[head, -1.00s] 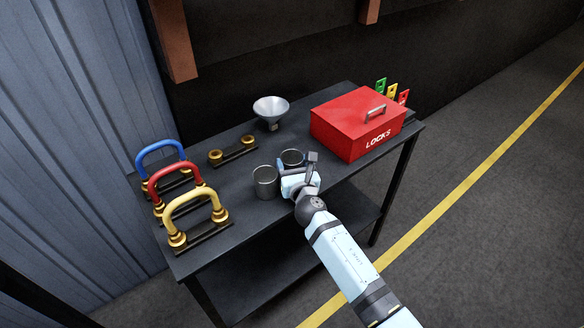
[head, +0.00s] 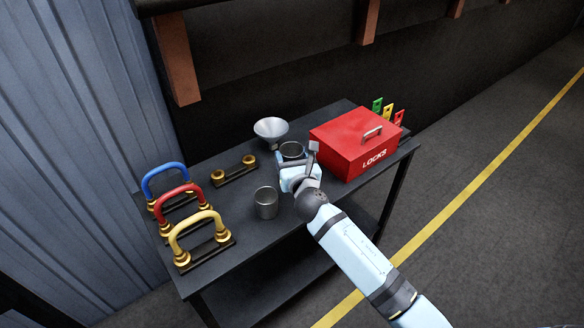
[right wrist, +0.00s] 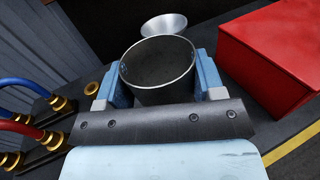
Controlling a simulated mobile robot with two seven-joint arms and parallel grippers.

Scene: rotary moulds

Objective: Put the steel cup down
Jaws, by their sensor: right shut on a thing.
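A steel cup (head: 292,149), open at the top, is between the fingers of my right gripper (head: 295,160), which is shut on it. The cup is upright near the back middle of the black table (head: 225,262), between the funnel and the red box. In the right wrist view the cup (right wrist: 158,72) fills the space between the two blue fingers (right wrist: 160,88). Its base is hidden, so I cannot tell whether it touches the table. A second steel cup (head: 265,203) stands upright near the front edge, apart from the gripper. My left gripper is not in view.
A metal funnel (head: 271,131) stands just behind the held cup. A red LOCKS box (head: 343,146) is close on its right. A black bar with brass ends (head: 234,173) and blue, red and yellow handles (head: 200,215) lie left. The table's front middle is mostly clear.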

